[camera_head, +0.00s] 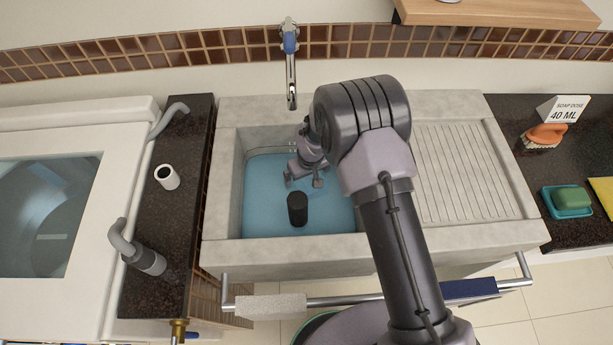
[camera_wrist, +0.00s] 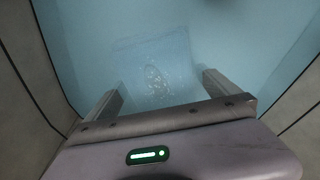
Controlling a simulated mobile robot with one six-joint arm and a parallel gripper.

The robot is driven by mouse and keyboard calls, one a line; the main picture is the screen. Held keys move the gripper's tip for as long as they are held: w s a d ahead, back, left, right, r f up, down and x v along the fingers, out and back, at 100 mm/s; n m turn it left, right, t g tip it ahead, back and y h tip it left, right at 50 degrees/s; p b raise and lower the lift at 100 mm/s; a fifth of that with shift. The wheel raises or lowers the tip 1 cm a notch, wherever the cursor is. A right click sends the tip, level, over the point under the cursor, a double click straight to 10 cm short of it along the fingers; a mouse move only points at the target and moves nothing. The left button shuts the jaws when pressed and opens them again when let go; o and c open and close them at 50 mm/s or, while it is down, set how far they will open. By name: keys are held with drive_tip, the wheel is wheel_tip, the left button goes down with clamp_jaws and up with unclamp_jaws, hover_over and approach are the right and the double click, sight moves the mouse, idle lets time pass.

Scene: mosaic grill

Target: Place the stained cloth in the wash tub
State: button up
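The wash tub (camera_head: 231,190) is a grey stone basin holding blue water. My gripper (camera_head: 303,181) is low inside it, over or at the water. In the wrist view my gripper (camera_wrist: 160,93) has its two fingers wide apart with nothing between them. A pale, square, cloth-like patch (camera_wrist: 135,55) with a mottled mark in its middle lies in the water just beyond the fingers. It looks like the stained cloth, under the surface. The head view does not show it clearly; my arm hides part of the tub.
A black cylinder (camera_head: 297,209) stands in the tub. A tap (camera_head: 291,75) is behind it, a ribbed drainboard (camera_head: 460,175) to the right. A front rail carries a pale cloth (camera_head: 270,306) and a dark blue one (camera_head: 468,289). Green soap (camera_head: 571,198) and a brush (camera_head: 545,136) lie right.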

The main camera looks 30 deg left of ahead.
wheel_tip(320, 180, up, 12)
drive_tip(key=s+d+p, duration=0.1)
drive_tip(key=p, duration=0.3)
wheel_tip(320, 180, up, 8)
drive_tip(key=m, duration=0.2)
hover_over(309, 181)
drive_tip(key=w+d, duration=0.2)
drive_tip(key=d, duration=0.2)
drive_tip(key=d+r+m+t, duration=0.1)
drive_tip(key=d+r+m, duration=0.3)
drive_tip(key=d+r, duration=0.8)
drive_tip(key=s+d+r+m+t, duration=0.25)
drive_tip(key=s+d+r, duration=0.45)
drive_tip(key=r, duration=0.4)
drive_tip(key=s+d+r+m, duration=0.1)
drive_tip(key=s+d+m, duration=0.2)
drive_tip(key=s, duration=0.3)
drive_tip(key=s+d+r+m+t, duration=0.1)
drive_tip(key=s+d+m, duration=0.2)
drive_tip(key=s, duration=0.3)
drive_tip(key=shift+d+r+y, duration=0.3)
drive_tip(key=shift+d+r, duration=0.05)
drive_tip(key=shift+d, duration=0.45)
